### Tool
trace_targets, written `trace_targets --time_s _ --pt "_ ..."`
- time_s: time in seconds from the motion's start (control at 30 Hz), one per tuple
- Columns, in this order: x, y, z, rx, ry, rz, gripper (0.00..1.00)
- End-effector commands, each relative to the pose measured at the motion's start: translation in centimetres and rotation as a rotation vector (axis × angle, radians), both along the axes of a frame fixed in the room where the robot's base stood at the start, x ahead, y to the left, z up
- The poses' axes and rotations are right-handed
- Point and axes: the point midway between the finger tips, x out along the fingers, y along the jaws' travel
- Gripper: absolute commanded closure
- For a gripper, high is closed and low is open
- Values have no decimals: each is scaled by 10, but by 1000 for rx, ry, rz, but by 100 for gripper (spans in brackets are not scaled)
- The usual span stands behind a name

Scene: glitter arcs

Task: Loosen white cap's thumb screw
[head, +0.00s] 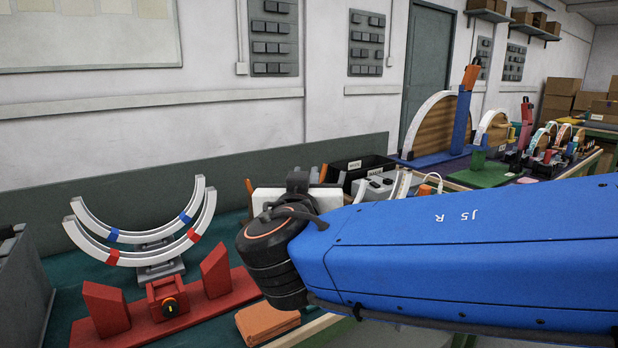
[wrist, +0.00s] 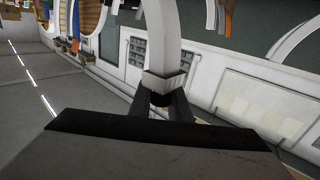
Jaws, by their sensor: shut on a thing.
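In the wrist view my gripper (wrist: 164,98) is shut at the near face of the white cap (wrist: 163,82). The cap is a small white block with a thin dark edge, at the near end of a curved white arc (wrist: 166,30). A small dark piece, which looks like the cap's thumb screw (wrist: 161,99), is between the fingertips and mostly hidden by them. Whether it has turned cannot be seen. In the head view my blue arm reaches in from the right, and its dark wrist hides the fingertips and the cap.
A black bin (head: 362,168) and more arc stands fill the back right.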

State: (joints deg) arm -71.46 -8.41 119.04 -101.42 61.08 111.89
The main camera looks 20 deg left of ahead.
Motion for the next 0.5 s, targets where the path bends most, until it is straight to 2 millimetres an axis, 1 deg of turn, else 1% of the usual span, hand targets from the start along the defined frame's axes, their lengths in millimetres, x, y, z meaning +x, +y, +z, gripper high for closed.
trace_targets --time_s 0.2,0.5 --pt "-1 2 -1 -4 2 70 100" --pt "-1 3 -1 -4 3 76 100"
